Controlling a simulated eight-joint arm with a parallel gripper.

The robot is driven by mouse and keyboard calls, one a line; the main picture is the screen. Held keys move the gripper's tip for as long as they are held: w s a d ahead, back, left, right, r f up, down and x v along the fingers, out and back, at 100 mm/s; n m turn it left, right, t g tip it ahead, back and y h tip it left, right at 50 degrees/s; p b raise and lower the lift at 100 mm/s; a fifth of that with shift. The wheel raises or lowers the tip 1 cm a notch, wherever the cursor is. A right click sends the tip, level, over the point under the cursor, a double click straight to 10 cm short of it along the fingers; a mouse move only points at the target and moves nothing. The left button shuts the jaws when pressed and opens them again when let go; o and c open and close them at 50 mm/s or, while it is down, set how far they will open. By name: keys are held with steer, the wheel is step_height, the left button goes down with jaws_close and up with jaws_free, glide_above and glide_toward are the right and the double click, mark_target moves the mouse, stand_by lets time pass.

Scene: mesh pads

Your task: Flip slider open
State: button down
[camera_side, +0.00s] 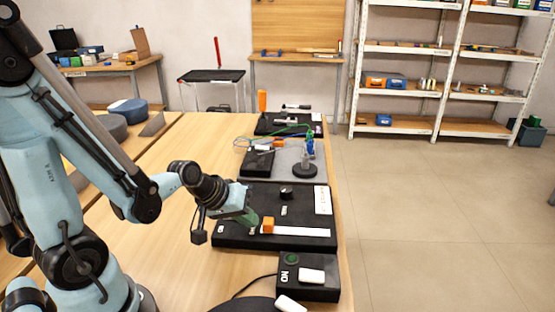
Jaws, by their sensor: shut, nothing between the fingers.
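A black board (227,236) lies on the wooden table in front of my arm. On it is a white slider strip (303,232) with an orange slider knob (268,225) at its left end. My gripper (253,221) is low over the board, just left of the orange knob, tilted down toward it. Its fingers are shut with nothing between them. I cannot tell whether the fingertips touch the knob.
A black box with a green button and a white switch (311,276) stands at the near edge. A round dark knob (286,193) and a white label (323,200) are on the board. Behind it are a grey mat with tools (304,170) and another black board.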

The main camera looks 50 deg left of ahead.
mark_target(289, 235)
steer(key=shift+w+d, duration=0.25)
steer(key=shift+w, duration=0.05)
steer(key=w+d, duration=0.9)
steer(key=shift+w+d, duration=0.15)
steer(key=shift+d, duration=0.05)
steer(key=s+a, duration=0.3)
steer(key=shift+s+a+r, duration=0.1)
steer(key=shift+s+r, duration=0.15)
steer(key=shift+r, duration=0.1)
steer(key=v, duration=0.9)
stand_by(0.5)
